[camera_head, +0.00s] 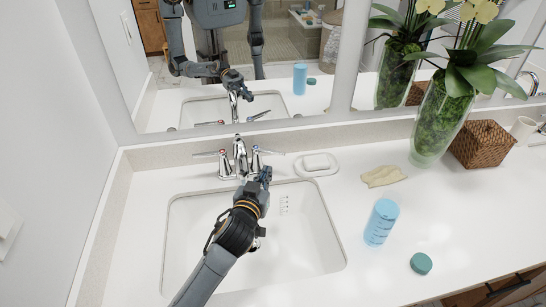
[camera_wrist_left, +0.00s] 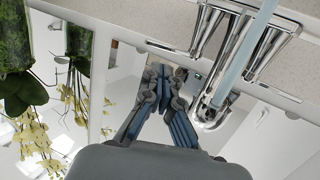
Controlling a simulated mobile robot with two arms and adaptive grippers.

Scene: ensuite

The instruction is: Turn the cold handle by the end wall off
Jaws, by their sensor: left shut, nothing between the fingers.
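The chrome tap (camera_head: 240,157) by the left end wall has two lever handles. The left handle (camera_head: 207,154) bears a red mark. The right handle (camera_head: 268,152), the cold one, points out to the right. My left gripper (camera_head: 264,177) is shut and empty, just below the right handle and right of the spout; contact is unclear. In the left wrist view, the shut fingers (camera_wrist_left: 165,95) are beside the chrome spout (camera_wrist_left: 212,108). A pale blue strip (camera_wrist_left: 245,48) crosses there and looks like running water. My right gripper is not in view.
The white basin (camera_head: 300,245) lies under my left arm. A soap dish (camera_head: 316,164), tan cloth (camera_head: 383,176), blue bottle (camera_head: 381,222) and teal cap (camera_head: 421,263) are on the counter to the right. A potted orchid (camera_head: 442,120) and wicker box (camera_head: 482,144) stand further right. A mirror is behind.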

